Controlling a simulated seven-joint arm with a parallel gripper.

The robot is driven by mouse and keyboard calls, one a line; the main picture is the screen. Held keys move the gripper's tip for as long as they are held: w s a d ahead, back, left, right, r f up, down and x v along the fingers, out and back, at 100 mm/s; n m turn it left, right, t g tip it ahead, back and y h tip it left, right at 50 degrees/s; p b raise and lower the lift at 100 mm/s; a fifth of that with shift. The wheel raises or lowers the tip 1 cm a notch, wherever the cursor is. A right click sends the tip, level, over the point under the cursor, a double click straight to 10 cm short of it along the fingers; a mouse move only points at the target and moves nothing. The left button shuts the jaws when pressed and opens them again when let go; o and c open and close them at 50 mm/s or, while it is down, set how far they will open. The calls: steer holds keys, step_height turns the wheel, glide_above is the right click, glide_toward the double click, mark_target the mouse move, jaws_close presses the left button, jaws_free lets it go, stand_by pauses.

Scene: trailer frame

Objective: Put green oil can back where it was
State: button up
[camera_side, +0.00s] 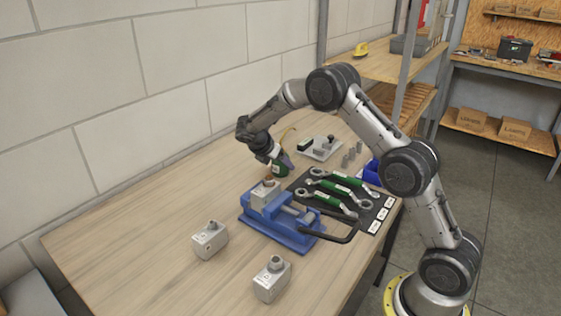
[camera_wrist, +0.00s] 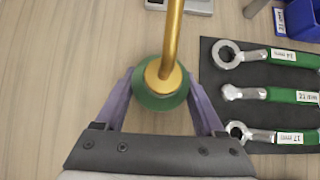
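The green oil can (camera_side: 279,169) is on the far side of the workbench, behind the blue vise. In the wrist view the oil can (camera_wrist: 160,98) is seen from above, with its brass top and long spout pointing away from my gripper. My gripper (camera_side: 281,160) is at the can. Its two purple fingers (camera_wrist: 160,88) lie against the left and right sides of the can and appear closed on it. I cannot tell whether the can's base touches the table.
The blue vise (camera_side: 282,232) holds a grey block. A dark mat with green-handled wrenches (camera_side: 335,198) lies to the right. Two grey blocks (camera_side: 210,240) (camera_side: 272,278) stand in front. A grey plate with parts (camera_side: 322,148) and blue bin (camera_side: 372,171) are farther back. The left tabletop is clear.

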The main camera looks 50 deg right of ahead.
steer(key=o, duration=0.4)
steer(key=shift+r, duration=0.1)
steer(key=shift+a+r, duration=0.15)
steer(key=shift+r, duration=0.1)
steer(key=v, duration=1)
steer(key=s+a+r+m+t+y, duration=0.1)
steer(key=s+a+r+m, duration=0.1)
steer(key=s+r, duration=0.25)
steer(key=s+a+r+m+y, duration=0.1)
steer(key=s+a+r+m, duration=0.15)
steer(key=s+r, duration=0.2)
steer(key=shift+s+a+f+m+t+y, duration=0.1)
steer(key=shift+s+a+m+t+y, duration=1.3)
steer(key=shift+s, duration=2.9)
steer(key=shift+s+a+f+m+t+y, duration=0.15)
steer(key=shift+s+a+m+y, duration=0.45)
steer(key=shift+s+a+m, duration=2.15)
steer(key=shift+s+a+f+m+t+y, duration=0.1)
steer(key=shift+s+a+m+t+y, duration=0.6)
steer(key=shift+s+m, duration=3.55)
